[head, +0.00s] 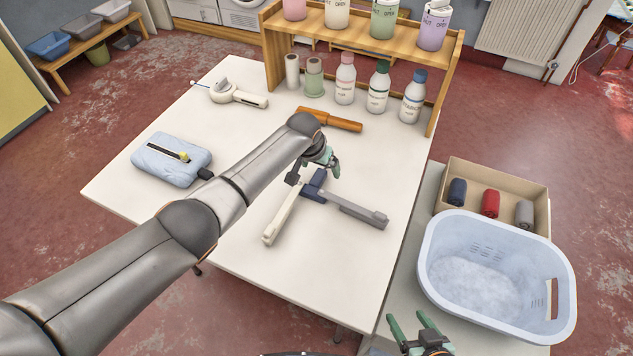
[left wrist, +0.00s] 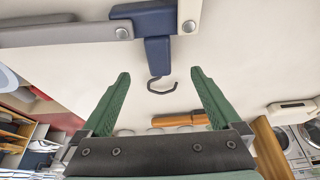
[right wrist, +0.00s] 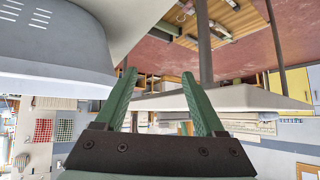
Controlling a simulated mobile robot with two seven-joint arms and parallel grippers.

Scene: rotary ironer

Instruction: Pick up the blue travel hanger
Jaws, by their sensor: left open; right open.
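The travel hanger lies on the white table in the head view, with a dark blue centre piece (head: 314,183), a white arm (head: 281,217) and a grey arm (head: 355,211) spread in a V. In the left wrist view its blue hub (left wrist: 157,50) and a dark hook (left wrist: 161,86) show ahead of the fingers. My left gripper (head: 318,170) is open at the hub end of the hanger, with its fingers (left wrist: 160,85) on either side of the hook in that view; contact cannot be told. My right gripper (head: 413,325) is open and empty near the basket, also in the right wrist view (right wrist: 158,85).
A pale blue pouch (head: 165,165) and a white handheld device (head: 235,95) lie left. A laundry basket (head: 455,280) and a cardboard box (head: 470,175) with rolled cloths stand right.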

